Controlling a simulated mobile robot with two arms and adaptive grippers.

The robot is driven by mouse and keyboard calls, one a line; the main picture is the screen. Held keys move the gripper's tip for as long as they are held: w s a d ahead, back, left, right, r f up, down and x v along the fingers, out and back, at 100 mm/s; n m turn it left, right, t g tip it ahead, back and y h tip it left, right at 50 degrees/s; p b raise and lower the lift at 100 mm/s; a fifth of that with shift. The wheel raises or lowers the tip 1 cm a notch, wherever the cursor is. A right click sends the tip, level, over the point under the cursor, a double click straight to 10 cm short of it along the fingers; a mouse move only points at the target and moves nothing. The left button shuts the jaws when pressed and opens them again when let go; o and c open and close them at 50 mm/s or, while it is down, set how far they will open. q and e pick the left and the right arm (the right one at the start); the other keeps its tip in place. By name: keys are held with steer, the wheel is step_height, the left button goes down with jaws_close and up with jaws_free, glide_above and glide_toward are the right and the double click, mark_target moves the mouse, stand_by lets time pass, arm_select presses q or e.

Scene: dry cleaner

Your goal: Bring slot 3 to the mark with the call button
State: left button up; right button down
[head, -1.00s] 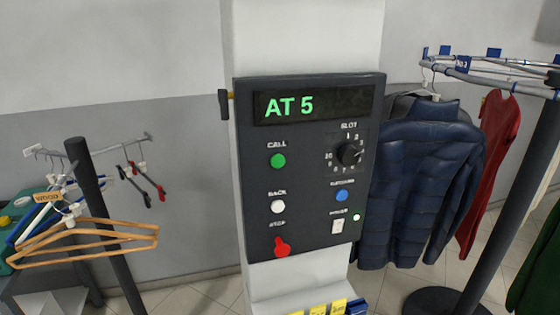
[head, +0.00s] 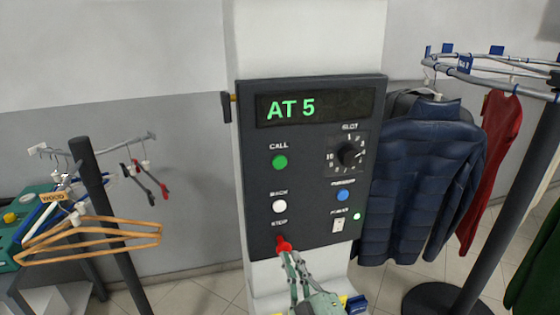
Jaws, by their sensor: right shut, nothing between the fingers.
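The dark control panel (head: 310,225) hangs on a white column. Its display (head: 315,106) reads "AT 5" in green. The green call button (head: 279,162) sits at the left, above the white back button (head: 279,206). The black slot knob (head: 350,153) is at the right; which number it points to is too small to tell. My right gripper (head: 288,255) is shut and empty, with its fingertips at the red stop control (head: 284,243), partly covering it. I cannot tell whether they touch. My left gripper is not in view.
A rail with blue tags (head: 480,78) carries a navy puffer jacket (head: 415,180) and a red garment (head: 490,170) right of the panel. A black stand with wooden hangers (head: 95,235) is at the left. A blue button (head: 343,196) and power switch (head: 338,225) sit beside the stop control.

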mark_target(280, 162)
steer(key=s+r+n+t+y, duration=0.2)
steer(key=r, duration=0.9)
steer(key=s+a+r+n+t+y, duration=0.1)
steer(key=s+r+n+y, duration=0.1)
steer(key=r, duration=0.9)
steer(key=shift+s+a+t+y+p, duration=0.25)
steer(key=shift+s+t+y+p, duration=0.15)
steer(key=shift+s+y, duration=0.1)
steer(key=shift+w, duration=0.15)
steer(key=shift+w+a+b, duration=0.45)
steer(key=shift+w+b, duration=0.25)
steer(key=shift+w, duration=0.65)
steer(key=shift+w+a+b, duration=0.5)
steer(key=shift+w+b, duration=0.2)
steer(key=shift+w, duration=0.7)
steer(key=shift+w+a+b, duration=0.45)
steer(key=shift+w+b, duration=0.25)
steer(key=shift+w, duration=0.65)
steer(key=shift+w+a+b, duration=0.15)
steer(key=shift+w+b, duration=0.2)
steer(key=shift+w, duration=0.05)
